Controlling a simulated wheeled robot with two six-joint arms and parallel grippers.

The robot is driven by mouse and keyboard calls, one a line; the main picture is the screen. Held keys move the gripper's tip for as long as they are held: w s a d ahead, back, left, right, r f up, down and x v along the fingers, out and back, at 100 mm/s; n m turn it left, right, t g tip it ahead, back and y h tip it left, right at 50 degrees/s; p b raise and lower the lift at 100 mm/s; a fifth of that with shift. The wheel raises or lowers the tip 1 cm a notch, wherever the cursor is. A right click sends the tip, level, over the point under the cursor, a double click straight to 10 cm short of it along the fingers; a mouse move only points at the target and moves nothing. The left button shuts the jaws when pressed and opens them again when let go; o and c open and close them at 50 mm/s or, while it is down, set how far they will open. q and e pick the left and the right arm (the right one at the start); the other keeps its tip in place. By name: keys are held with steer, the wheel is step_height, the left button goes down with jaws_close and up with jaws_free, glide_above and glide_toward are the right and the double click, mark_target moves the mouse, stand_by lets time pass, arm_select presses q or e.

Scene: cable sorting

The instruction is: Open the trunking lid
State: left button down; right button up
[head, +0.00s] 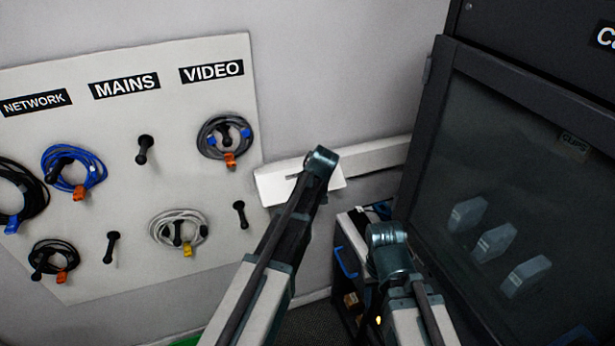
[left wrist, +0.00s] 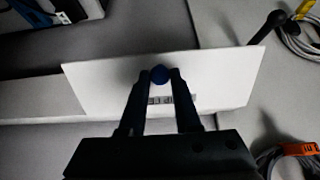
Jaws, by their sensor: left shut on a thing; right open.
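The trunking (head: 370,158) is a pale channel running along the wall between the peg board and the dark cabinet. Its white lid (head: 275,188) stands out from the channel at a different angle, partly hidden by my left arm. In the left wrist view the lid (left wrist: 220,85) carries a small dark label and a blue knob (left wrist: 160,74). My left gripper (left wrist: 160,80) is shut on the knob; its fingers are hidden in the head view. My right gripper (head: 388,238) is open, below and right of the lid, apart from it; its fingertips are hard to make out.
The peg board (head: 120,215) at left holds several coiled cables under NETWORK, MAINS and VIDEO labels. A dark glass-fronted cabinet (head: 430,110) stands close at right. A dark box with a blue handle (head: 346,262) is below the trunking.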

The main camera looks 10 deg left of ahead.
arm_select(q)
steer(key=r+g+p, duration=0.1)
steer(key=r+g+h+p, duration=0.1)
steer(key=p, duration=0.1)
steer(key=r+p, duration=0.1)
steer(key=r, duration=0.1)
steer(key=shift+w+a+g+h+p, duration=0.2)
steer(key=shift+w+g+h+p, duration=0.2)
steer(key=shift+w+a+r+p, duration=0.2)
steer(key=shift+r+p, duration=0.5)
steer(key=shift+r, duration=0.1)
steer(key=shift+w+a+r+p, duration=0.3)
steer(key=shift+w+r+p, duration=0.05)
steer(key=shift+r+p, duration=0.2)
arm_select(e)
step_height(320, 180, up, 9)
steer(key=shift+s, duration=0.15)
steer(key=shift+d+r, duration=0.1)
